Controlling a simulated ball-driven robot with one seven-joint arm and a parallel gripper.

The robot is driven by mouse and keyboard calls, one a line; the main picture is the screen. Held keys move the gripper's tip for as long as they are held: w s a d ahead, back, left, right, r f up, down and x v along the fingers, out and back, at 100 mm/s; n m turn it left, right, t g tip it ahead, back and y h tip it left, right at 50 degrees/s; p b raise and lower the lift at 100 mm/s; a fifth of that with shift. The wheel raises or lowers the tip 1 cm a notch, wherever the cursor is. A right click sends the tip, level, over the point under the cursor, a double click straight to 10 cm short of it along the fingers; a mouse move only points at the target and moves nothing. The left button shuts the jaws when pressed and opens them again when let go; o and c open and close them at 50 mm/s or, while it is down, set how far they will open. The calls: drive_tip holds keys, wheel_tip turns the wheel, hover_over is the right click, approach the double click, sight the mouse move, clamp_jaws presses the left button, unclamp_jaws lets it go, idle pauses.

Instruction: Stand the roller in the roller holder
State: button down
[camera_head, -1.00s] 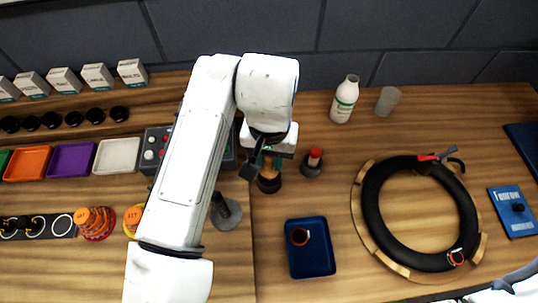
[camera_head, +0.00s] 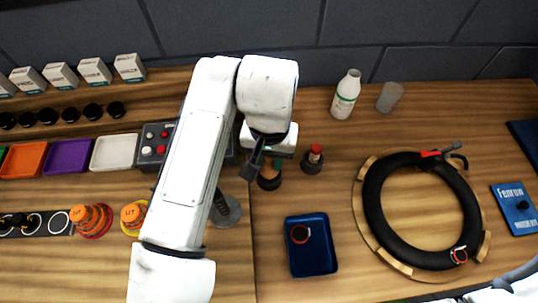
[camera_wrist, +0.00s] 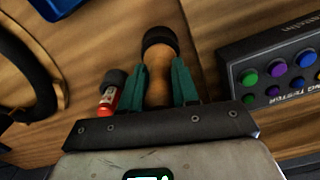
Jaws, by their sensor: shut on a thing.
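The roller (camera_wrist: 158,75) shows in the wrist view as a brown wooden handle between the green fingers of my gripper (camera_wrist: 160,85), which is shut on it. At its far end is a dark round cup (camera_wrist: 160,38), which looks like the roller holder. In the head view this dark cup (camera_head: 269,181) stands on the bench directly below my gripper (camera_head: 266,163). The roller looks lined up with the cup. I cannot tell whether its lower end is seated inside or just above. My wrist hides most of the roller in the head view.
A red-capped tube in a dark base (camera_head: 313,160) stands close on the right. A blue tray (camera_head: 311,262) lies in front. A grey disc with a post (camera_head: 226,212) and a button box (camera_head: 153,143) are left. The tyre (camera_head: 376,215) lies far right.

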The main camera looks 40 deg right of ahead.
drive_tip(key=shift+f+b, duration=0.35)
drive_tip(key=shift+f, duration=0.25)
drive_tip(key=c, duration=0.8)
unclamp_jaws()
drive_tip(key=shift+o, duration=0.2)
drive_tip(key=shift+r, duration=0.1)
wheel_tip(320, 180, up, 11)
drive_tip(key=shift+f, duration=0.15)
